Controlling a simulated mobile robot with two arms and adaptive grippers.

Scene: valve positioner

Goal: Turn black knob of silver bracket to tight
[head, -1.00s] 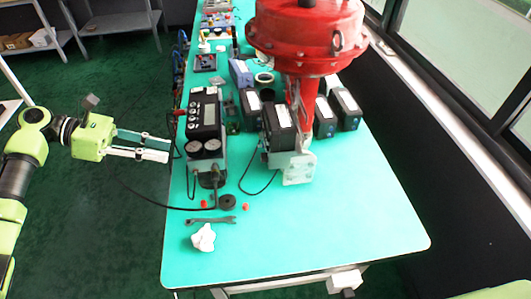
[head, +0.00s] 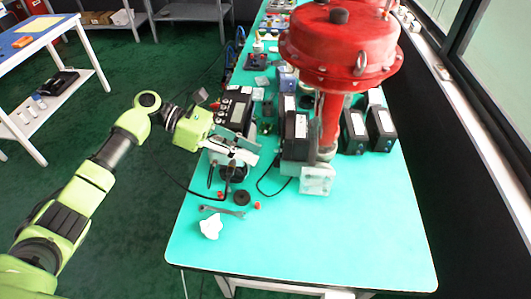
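A silver bracket (head: 317,180) is on the near side of the red valve's post, beside a black box. A round black knob-like disc (head: 242,198) lies on the green table in front of the grey and black positioner (head: 236,108). I cannot tell whether this disc is the bracket's knob; no other knob shows clearly on the bracket. My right gripper is not in view.
The red valve actuator (head: 340,45) towers over the table (head: 320,240). A wrench (head: 222,211), a white lump (head: 211,227) and small red caps lie near the left edge. Black boxes (head: 381,129) stand right of the post. The near right table area is clear.

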